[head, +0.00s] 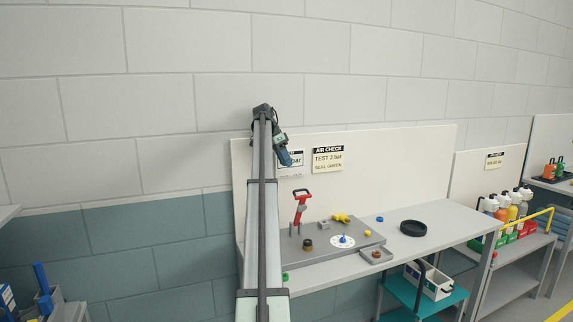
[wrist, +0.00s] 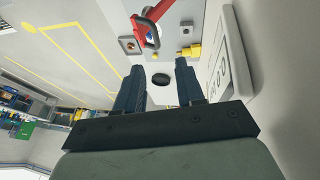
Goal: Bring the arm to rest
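My arm (head: 262,215) reaches up in front of the workbench in the head view, with its wrist bent over at the top. My gripper (head: 287,157) hangs tilted downward in the air before the white back panel, above the bench. In the wrist view the two blue fingers of my gripper (wrist: 158,75) stand apart with nothing held between them. The fingertips look clear of every object.
Below my gripper, a grey plate (head: 322,258) on the bench carries a red-handled lever (head: 301,203), yellow fitting (head: 341,217) and white dial (head: 343,241). A bottle rack (head: 508,230) stands farther right.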

